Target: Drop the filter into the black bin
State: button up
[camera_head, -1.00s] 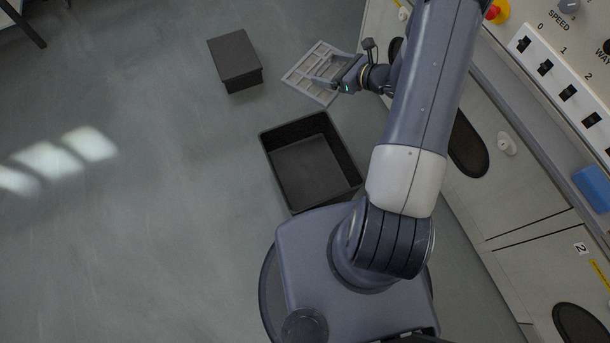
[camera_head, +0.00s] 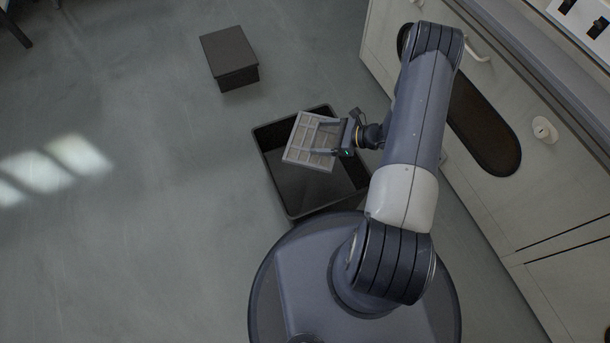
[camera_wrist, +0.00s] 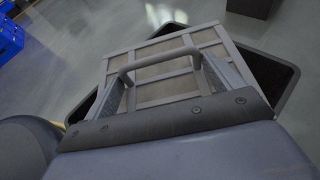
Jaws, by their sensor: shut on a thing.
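The filter (camera_head: 312,140) is a flat, light grey square panel with a grid frame. My gripper (camera_head: 338,146) is shut on it at its right side, by a handle that shows in the wrist view. The black bin (camera_head: 303,192) is an open rectangular box on the floor. In the head view the filter overlaps the far part of the bin's opening. In the wrist view the filter (camera_wrist: 160,72) fills the middle, and the bin's dark rim (camera_wrist: 285,72) shows behind it. The filter looks to be above the bin; the exact height is hard to tell.
A closed dark box (camera_head: 229,58) stands on the floor beyond the bin. Blue crates (camera_wrist: 10,38) show at the wrist view's upper left. The floor left of the bin is clear.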

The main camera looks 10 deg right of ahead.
notch_tip(320, 180, down, 6)
jog(key=b, duration=0.3)
dwell(0.3)
jog(key=o, duration=0.8)
jog(key=p+v, duration=0.3)
jog(key=v, duration=0.7)
jog(key=shift+s+d, duration=0.25)
jog(key=shift+d, duration=0.1)
